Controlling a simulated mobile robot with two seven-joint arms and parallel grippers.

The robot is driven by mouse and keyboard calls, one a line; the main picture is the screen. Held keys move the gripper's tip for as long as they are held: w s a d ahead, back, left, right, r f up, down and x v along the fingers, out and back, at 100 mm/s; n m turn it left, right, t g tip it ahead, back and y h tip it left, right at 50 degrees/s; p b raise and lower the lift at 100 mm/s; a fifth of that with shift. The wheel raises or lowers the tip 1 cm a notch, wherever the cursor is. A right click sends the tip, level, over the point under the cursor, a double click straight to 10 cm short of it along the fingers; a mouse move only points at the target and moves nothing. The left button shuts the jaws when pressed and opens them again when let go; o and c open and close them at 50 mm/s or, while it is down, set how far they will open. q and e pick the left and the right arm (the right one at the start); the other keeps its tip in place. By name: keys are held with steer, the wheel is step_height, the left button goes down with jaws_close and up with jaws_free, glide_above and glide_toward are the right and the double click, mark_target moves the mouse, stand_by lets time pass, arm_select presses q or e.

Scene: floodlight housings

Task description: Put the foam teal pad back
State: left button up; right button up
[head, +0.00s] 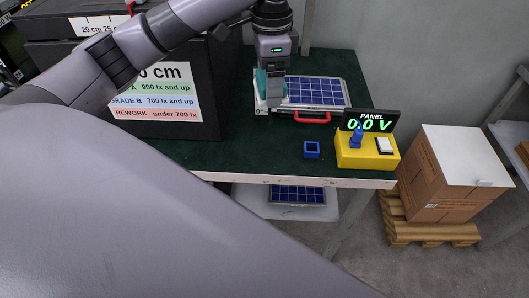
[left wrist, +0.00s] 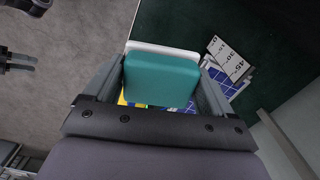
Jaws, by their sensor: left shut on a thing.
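The teal pad (left wrist: 162,78) is between the fingers of my left gripper (left wrist: 165,85) in the left wrist view, with a white layer along its far edge. In the head view a teal edge of it (head: 261,82) shows beside my left gripper (head: 274,98). The gripper is shut on the pad and points down over the left part of a solar panel (head: 315,91) on the green table. I cannot tell whether the pad touches anything below.
On the table (head: 250,150) are a small blue square holder (head: 312,150), a red handle (head: 312,117) and a yellow box (head: 366,152) with a display reading 0.0 V. A large black box (head: 200,85) stands left. Cartons (head: 440,185) are on a pallet at right.

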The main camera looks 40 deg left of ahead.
arm_select(q)
steer(key=shift+w+a+r+m+b, duration=0.1)
steer(key=shift+w+a+m+b, duration=0.15)
steer(key=shift+a+m, duration=0.3)
steer(key=shift+w+a+m+b, duration=0.15)
steer(key=shift+a+m+b, duration=0.2)
steer(key=shift+m, duration=0.3)
steer(key=shift+f, duration=0.2)
steer(key=b, duration=0.2)
glide_toward(264, 150)
step_height(264, 150, down, 6)
steer(key=shift+a+f, duration=0.1)
steer(key=shift+f, duration=0.1)
steer(key=shift+f, duration=0.1)
steer(key=o, duration=0.8)
